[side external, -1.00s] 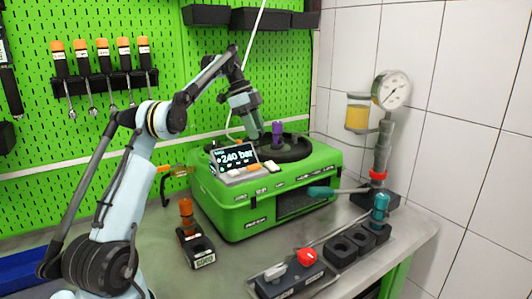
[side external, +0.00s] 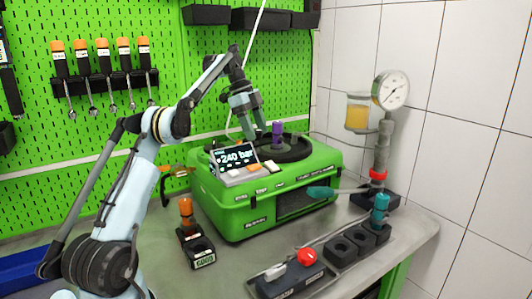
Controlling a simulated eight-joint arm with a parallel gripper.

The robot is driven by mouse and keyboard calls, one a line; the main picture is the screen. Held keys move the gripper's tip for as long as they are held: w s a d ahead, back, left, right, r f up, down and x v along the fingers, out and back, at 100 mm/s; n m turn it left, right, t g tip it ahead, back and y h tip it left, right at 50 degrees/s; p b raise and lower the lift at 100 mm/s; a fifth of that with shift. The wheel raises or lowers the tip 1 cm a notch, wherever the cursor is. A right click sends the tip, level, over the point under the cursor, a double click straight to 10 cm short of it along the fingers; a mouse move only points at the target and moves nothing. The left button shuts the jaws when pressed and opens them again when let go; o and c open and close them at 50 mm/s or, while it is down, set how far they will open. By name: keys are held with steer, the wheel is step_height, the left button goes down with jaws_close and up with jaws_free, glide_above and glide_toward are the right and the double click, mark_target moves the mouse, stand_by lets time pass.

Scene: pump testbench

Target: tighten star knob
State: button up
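A purple upright part (side external: 277,132), the knob-like piece closest to my gripper, stands on the black round plate (side external: 295,152) on top of the green case (side external: 262,215). It is too small to tell whether it has a star shape. My gripper (side external: 256,131) points down just left of the purple part, above the case top. Its two fingers look apart, with nothing seen between them. A gap shows between the fingers and the purple part. A red knob (side external: 306,257) sits on a dark block at the front of the bench.
A tilted display reading 240 bar (side external: 235,158) stands at the case's front left, close below my gripper. A pressure gauge (side external: 390,90) on a grey post stands at right. An orange-topped tool (side external: 186,212) stands in a holder at front left.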

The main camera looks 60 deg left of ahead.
stand_by(0.3)
steer(key=n+t, duration=0.1)
steer(key=n, duration=0.2)
steer(key=n+t+y, duration=0.1)
steer(key=n, duration=0.1)
steer(key=shift+s+d+n, duration=0.1)
steer(key=shift+n, duration=0.3)
steer(key=n+y, duration=0.2)
steer(key=n, duration=0.3)
steer(key=n+y, duration=0.2)
steer(key=n, duration=0.3)
steer(key=shift+d, duration=0.1)
steer(key=n+y, duration=0.1)
steer(key=n, duration=0.2)
steer(key=n+g+y, duration=0.1)
steer(key=n, duration=0.2)
steer(key=v, duration=1.2)
steer(key=s+d+f+m+t+h, duration=0.1)
steer(key=s+d+f+m, duration=0.3)
steer(key=d+f, duration=0.5)
steer(key=s+d+f+m+t+h, duration=0.2)
steer(key=s+d+f+m, duration=0.3)
steer(key=d+f, duration=0.4)
steer(key=s+d+t, duration=0.1)
steer(key=d, duration=0.5)
steer(key=shift+d+f, duration=0.15)
steer(key=shift+d, duration=0.1)
steer(key=shift+s, duration=0.1)
